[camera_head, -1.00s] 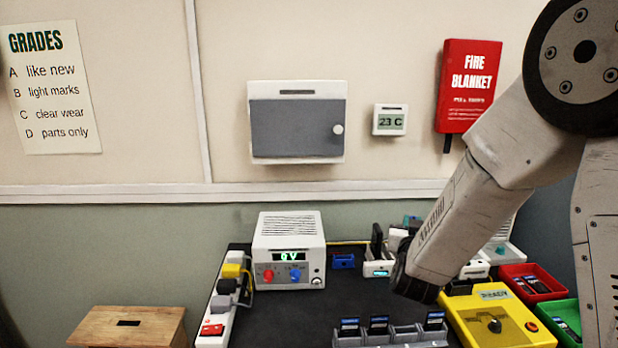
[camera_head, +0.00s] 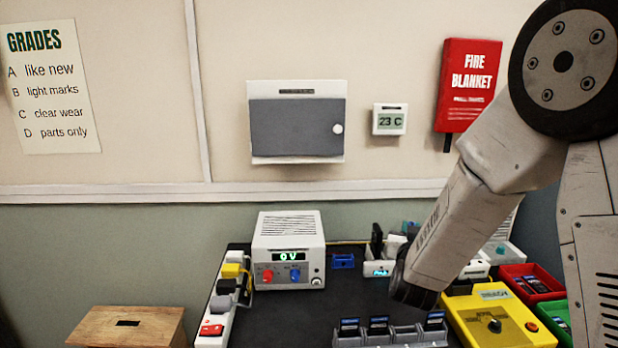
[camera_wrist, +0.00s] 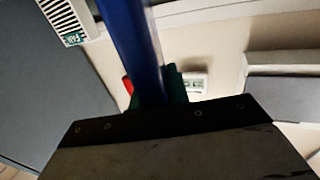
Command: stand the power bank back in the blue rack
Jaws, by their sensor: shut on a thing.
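My gripper (camera_wrist: 155,92) shows in the wrist view, its dark green fingers shut on a long dark blue bar, which I take to be the power bank (camera_wrist: 130,45). The bar sticks out beyond the fingers toward the top of the picture; its far end is cut off. In the head view my arm's end hangs over the right part of the bench, and I cannot make out the fingers or the held thing there. The small blue rack (camera_head: 343,261) stands at the back of the black bench, just right of the white power supply, apart from my arm.
The power supply (camera_head: 288,250) and a white power strip (camera_head: 217,318) stand left. A grey rack (camera_head: 403,335) holding several dark items is in front; a yellow tester (camera_head: 494,322), red bin (camera_head: 530,283) and green bin are right. The middle mat (camera_head: 330,305) is clear.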

